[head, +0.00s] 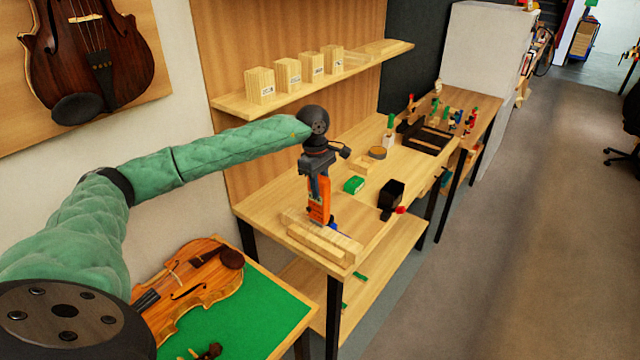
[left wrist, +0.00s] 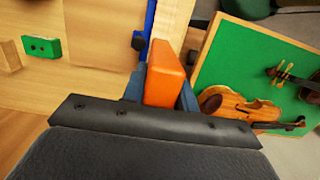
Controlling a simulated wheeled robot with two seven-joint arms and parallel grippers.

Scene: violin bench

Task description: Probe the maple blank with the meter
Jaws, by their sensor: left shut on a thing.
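My left gripper (head: 318,190) points down over the near end of the wooden bench. It is shut on an orange meter (head: 318,208), held upright. The meter also shows in the left wrist view (left wrist: 165,75) between the fingers. Pale wooden blanks (head: 322,243) lie side by side at the bench's near edge, right below the meter. I cannot tell which of them is the maple blank, or whether the meter's tip touches the wood. The blanks do not show clearly in the left wrist view. My right gripper is not in view.
A green block (head: 354,185), a black open box (head: 391,196) and a tape roll (head: 377,153) stand farther along the bench. A shelf (head: 240,104) with several wood blocks hangs behind. A violin (head: 200,282) lies on a green-topped table at the lower left.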

